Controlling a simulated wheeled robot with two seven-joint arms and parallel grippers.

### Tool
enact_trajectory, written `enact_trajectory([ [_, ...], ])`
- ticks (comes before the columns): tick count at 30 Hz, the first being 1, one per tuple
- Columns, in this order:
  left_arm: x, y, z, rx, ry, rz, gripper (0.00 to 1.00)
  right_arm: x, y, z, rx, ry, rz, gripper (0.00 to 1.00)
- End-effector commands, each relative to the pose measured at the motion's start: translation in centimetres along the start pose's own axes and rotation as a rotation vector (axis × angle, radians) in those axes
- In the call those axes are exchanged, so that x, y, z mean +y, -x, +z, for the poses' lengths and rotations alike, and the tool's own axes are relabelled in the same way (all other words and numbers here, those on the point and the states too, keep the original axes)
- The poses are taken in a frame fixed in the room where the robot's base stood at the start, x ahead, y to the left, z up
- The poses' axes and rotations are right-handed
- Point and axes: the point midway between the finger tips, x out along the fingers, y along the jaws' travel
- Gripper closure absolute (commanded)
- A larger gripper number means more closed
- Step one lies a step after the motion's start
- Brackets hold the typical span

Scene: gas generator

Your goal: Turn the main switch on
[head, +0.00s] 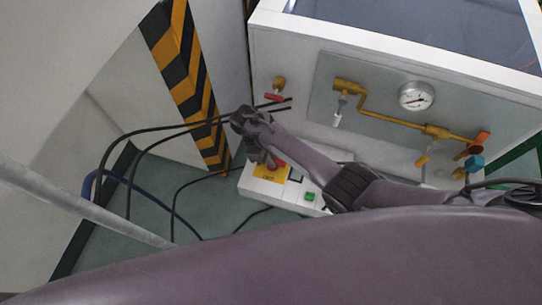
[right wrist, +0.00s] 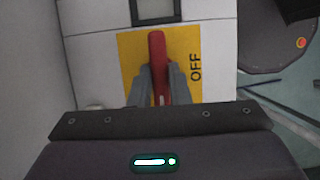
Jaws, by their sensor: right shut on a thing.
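The main switch is a red handle (right wrist: 157,48) on a yellow plate (right wrist: 128,55) with the word OFF at its right edge in the right wrist view. The handle stands lengthwise in that picture, and OFF reads sideways. In the head view the red switch (head: 278,167) shows partly behind my gripper, on the white control box (head: 255,187). My right gripper (right wrist: 158,82) is shut on the near part of the red handle, one finger on each side; it also shows in the head view (head: 271,161). My left gripper is not in view.
A green button (head: 310,197) sits on the box to the right of the switch. Behind stands a white cabinet with brass piping (head: 385,114) and a gauge (head: 416,96). Black cables (head: 172,127) hang at left by a striped post (head: 183,75).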

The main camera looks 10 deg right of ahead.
Motion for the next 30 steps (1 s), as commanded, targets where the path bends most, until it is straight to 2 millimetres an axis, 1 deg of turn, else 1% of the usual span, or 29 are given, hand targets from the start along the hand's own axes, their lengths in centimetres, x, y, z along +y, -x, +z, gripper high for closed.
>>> enact_trajectory([
  [5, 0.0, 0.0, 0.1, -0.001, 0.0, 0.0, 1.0, 0.0, 0.1, -0.1, 0.002, -0.006, 0.0, 1.0],
  [6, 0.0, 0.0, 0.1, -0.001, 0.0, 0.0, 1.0, 0.0, 0.1, -0.1, 0.002, -0.006, 0.0, 0.81],
  [10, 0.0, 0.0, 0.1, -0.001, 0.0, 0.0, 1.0, 0.0, 0.1, 0.0, 0.002, -0.005, 0.0, 0.64],
  [11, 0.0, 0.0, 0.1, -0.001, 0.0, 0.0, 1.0, 0.0, 0.1, 0.0, 0.002, -0.004, 0.0, 0.62],
  [18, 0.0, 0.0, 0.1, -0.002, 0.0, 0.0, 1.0, 0.0, 0.0, 0.0, 0.001, -0.002, 0.0, 0.62],
  [22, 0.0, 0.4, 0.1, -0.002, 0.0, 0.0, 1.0, 0.0, 0.6, 0.0, 0.001, -0.002, 0.001, 0.62],
  [26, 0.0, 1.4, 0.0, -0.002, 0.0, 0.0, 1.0, 0.1, 2.2, 0.1, 0.001, -0.002, 0.001, 0.62],
  [30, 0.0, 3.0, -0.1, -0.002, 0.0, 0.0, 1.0, 0.0, 4.7, 0.1, 0.003, -0.001, 0.001, 0.62],
])
